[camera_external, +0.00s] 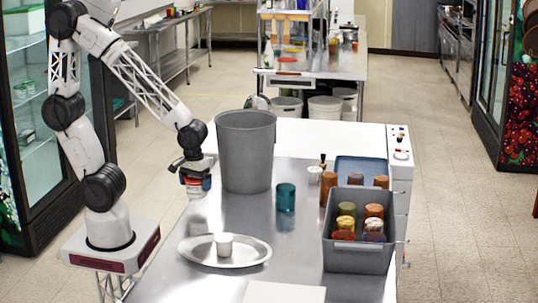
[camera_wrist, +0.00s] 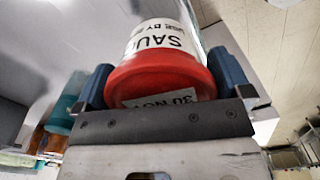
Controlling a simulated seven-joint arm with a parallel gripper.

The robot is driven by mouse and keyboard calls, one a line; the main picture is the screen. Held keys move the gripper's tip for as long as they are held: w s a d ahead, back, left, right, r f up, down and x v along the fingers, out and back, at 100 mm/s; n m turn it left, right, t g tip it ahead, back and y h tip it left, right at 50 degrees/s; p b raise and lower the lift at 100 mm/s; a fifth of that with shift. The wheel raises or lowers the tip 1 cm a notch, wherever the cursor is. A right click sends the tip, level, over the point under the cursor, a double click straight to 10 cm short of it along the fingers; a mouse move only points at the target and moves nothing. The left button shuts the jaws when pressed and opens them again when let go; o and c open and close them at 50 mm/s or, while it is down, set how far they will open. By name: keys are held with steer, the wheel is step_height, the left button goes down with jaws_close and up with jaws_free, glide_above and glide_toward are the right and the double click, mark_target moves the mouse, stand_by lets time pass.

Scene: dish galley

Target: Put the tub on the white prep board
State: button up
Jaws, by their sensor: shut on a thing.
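A white tub with a red lid or rim and black lettering (camera_wrist: 160,62) is held between the two blue fingers of my gripper (camera_wrist: 162,80) in the wrist view. In the external view my gripper (camera_external: 194,172) holds the tub (camera_external: 195,189) in the air at the left edge of the steel table, left of the grey bin. The white prep board (camera_external: 284,292) lies flat at the table's front edge, partly cut off by the frame. Its visible part is bare.
A tall grey bin (camera_external: 245,150) stands right of my gripper. A grey crate (camera_external: 356,258) with several jars stands at right.

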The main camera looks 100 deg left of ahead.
steer(key=w+d+r+m, duration=0.1)
steer(key=w+d+m, duration=0.2)
steer(key=w+d, duration=0.95)
steer(key=w+d+r+m, duration=0.2)
steer(key=w+d, duration=0.8)
steer(key=d, duration=0.5)
steer(key=w+d+f+m, duration=0.1)
steer(key=w+d, duration=0.2)
steer(key=d, duration=1.1)
steer(key=shift+d+m, duration=0.3)
steer(key=shift+m, duration=0.1)
steer(key=shift+f, duration=0.15)
glide_above(282, 299)
steer(key=shift+f, duration=0.7)
steer(key=shift+f, duration=1.75)
steer(key=shift+f, duration=0.2)
